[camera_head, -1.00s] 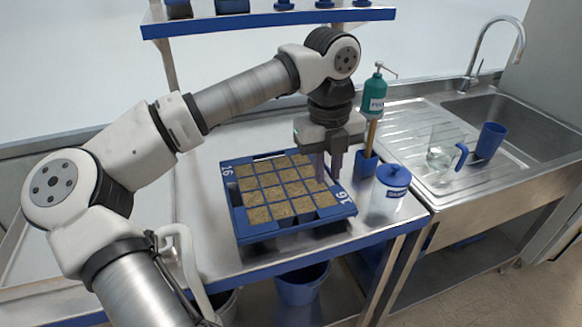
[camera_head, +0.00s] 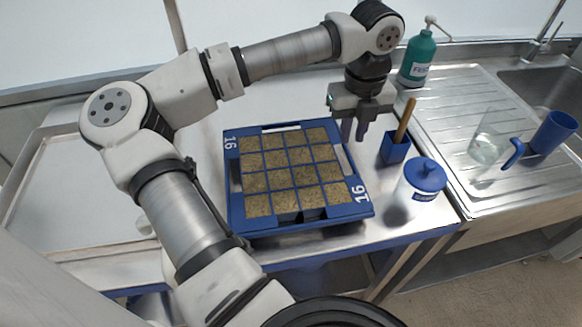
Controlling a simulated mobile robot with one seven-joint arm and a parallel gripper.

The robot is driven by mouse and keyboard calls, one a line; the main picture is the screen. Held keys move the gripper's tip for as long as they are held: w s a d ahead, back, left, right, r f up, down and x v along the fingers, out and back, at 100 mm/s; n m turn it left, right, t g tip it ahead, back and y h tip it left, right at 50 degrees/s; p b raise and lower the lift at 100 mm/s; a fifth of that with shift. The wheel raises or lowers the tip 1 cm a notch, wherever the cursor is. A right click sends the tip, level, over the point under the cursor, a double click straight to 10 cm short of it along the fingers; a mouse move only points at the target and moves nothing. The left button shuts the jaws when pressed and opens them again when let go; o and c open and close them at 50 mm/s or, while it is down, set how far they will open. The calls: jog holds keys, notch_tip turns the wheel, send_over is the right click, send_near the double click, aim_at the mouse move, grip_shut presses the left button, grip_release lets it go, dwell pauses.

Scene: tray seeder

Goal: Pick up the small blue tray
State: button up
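The small blue tray (camera_head: 363,210) lies flat on the metal bench, marked "16" at two corners. Its square cells are filled with brown, grainy material. My gripper (camera_head: 353,136) points down near the tray's far right corner in the head view. Its two dark fingers are apart with a narrow gap, and nothing shows between them. The fingertips appear to be above the bench, apart from the tray; their exact height is hard to tell.
Right of the tray stand a blue holder (camera_head: 395,150) with a wooden-handled tool, a blue-lidded jar (camera_head: 420,183) and a green pump bottle (camera_head: 418,58). Further right are a glass jug (camera_head: 487,148), a blue cup (camera_head: 554,132) and the sink. Bench left of the tray is mostly clear.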

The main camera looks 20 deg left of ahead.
aim_at(351, 158)
jog(key=shift+f, duration=0.95)
jog(key=shift+s+d+f+p, duration=0.1)
jog(key=shift+d+f+p, duration=0.05)
jog(key=shift+f+p, duration=0.4)
jog(key=f, duration=0.2)
jog(key=f+p, duration=0.1)
jog(key=f, duration=0.1)
jog(key=shift+s+d+f, duration=0.1)
jog(key=shift+d+f, duration=0.1)
jog(key=shift+c, duration=0.2)
grip_shut()
jog(key=shift+r, duration=0.1)
